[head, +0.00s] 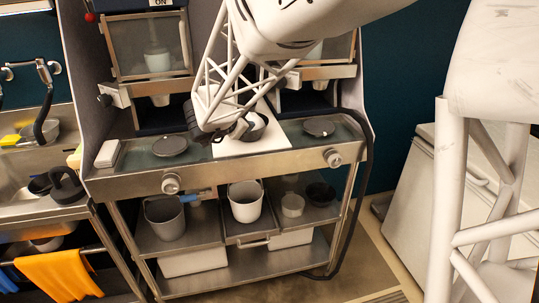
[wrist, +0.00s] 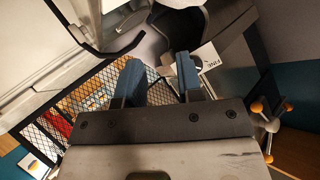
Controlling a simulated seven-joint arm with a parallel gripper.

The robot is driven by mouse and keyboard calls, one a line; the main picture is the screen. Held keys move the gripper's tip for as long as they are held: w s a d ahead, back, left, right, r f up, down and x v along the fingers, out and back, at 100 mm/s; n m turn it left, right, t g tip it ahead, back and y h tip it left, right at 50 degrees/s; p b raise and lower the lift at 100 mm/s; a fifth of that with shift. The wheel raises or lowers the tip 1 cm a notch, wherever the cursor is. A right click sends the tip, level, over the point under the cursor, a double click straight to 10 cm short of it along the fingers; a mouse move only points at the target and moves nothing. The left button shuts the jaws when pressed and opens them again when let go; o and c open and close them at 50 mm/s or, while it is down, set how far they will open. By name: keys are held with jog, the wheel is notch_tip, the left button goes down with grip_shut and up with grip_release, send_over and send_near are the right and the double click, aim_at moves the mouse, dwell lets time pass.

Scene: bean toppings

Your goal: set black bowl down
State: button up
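The black bowl (head: 257,126) is in the head view at the middle of the steel counter, over a white board (head: 285,154). My gripper (head: 240,130) is right beside it on its left, and partly covers it. Whether they touch, and whether the bowl rests on the board, I cannot tell. In the wrist view, the two blue fingers of my gripper (wrist: 160,80) stand apart, with a gap and nothing clearly held between them. I cannot clearly make out the bowl in the wrist view.
Round dark discs, left (head: 170,146) and right (head: 319,128), lie on the counter. The lower shelf holds a grey pot (head: 165,218), a white pot (head: 245,203) and small bowls. Dispensers (head: 150,45) stand behind. A sink (head: 15,180) is at left.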

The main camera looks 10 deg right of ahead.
jog(key=s+a+r+n+t+y, duration=0.1)
jog(key=s+r+n+y, duration=0.2)
jog(key=s+n+y, duration=0.25)
jog(key=s+a+r+n+t+y, duration=0.1)
jog(key=s+r+n+y, duration=0.35)
jog(key=s, duration=0.25)
jog(key=s+d+f+n+g, duration=0.1)
jog(key=s+d+f+g, duration=0.1)
jog(key=s, duration=0.7)
jog(key=s+d+f+n+g+h, duration=0.1)
jog(key=s+d+f+g, duration=0.2)
jog(key=s, duration=0.6)
jog(key=s+d+f+n+g+h, duration=0.1)
jog(key=s+d+f+n+g, duration=0.1)
jog(key=s, duration=0.7)
jog(key=shift+s+d+f+g, duration=0.2)
jog(key=shift+d+f+g, duration=0.1)
jog(key=shift+d+g, duration=0.55)
